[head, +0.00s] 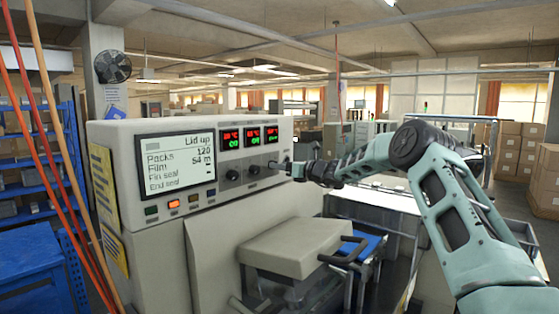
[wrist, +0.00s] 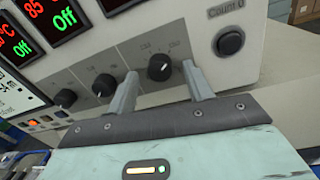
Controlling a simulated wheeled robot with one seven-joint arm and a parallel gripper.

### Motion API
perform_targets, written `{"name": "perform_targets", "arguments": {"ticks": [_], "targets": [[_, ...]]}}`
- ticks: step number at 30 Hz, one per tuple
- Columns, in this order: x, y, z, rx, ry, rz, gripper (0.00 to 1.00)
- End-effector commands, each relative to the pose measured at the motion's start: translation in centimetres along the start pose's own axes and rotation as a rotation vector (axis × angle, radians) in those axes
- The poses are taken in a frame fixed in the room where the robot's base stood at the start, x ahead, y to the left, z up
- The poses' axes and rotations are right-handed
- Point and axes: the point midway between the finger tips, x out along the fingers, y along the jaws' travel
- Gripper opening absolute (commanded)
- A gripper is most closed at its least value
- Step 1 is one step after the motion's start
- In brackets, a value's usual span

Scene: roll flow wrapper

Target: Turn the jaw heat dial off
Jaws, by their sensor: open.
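The wrapper's control panel (head: 220,185) carries a row of three black dials under three small displays. In the wrist view these are a left dial (wrist: 65,98), a middle dial (wrist: 104,84) and a right dial (wrist: 159,67); I cannot read which is the jaw heat dial. My gripper (wrist: 159,70) is open, with its fingers on either side of the right dial, without visible contact. In the head view my gripper (head: 284,166) is at the panel's right end and hides the right dial. The displays (wrist: 48,10) show red temperatures and green "Off".
A screen (head: 177,165) reads "Lid up", with coloured buttons (head: 174,204) below it. A round black button (wrist: 230,42) sits right of the right dial. A beige lid (head: 295,245) with a dark handle juts out below the panel. Red hoses hang at left.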

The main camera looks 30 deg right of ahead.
Motion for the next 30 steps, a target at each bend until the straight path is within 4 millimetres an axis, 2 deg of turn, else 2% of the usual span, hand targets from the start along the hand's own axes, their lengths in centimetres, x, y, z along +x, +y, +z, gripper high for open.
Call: {"name": "perform_targets", "arguments": {"ticks": [6, 14, 18, 19, 30], "targets": [[1.31, 0.02, -0.04, 0.000, 0.001, 0.000, 0.51], [1.34, 0.01, -0.10, 0.000, 0.001, 0.000, 0.51], [1.33, 0.01, -0.08, 0.000, 0.001, 0.000, 0.12], [1.33, 0.01, -0.08, 0.000, 0.001, 0.000, 0.07], [1.31, 0.00, -0.32, -0.045, 0.001, 0.000, 0.07]]}}
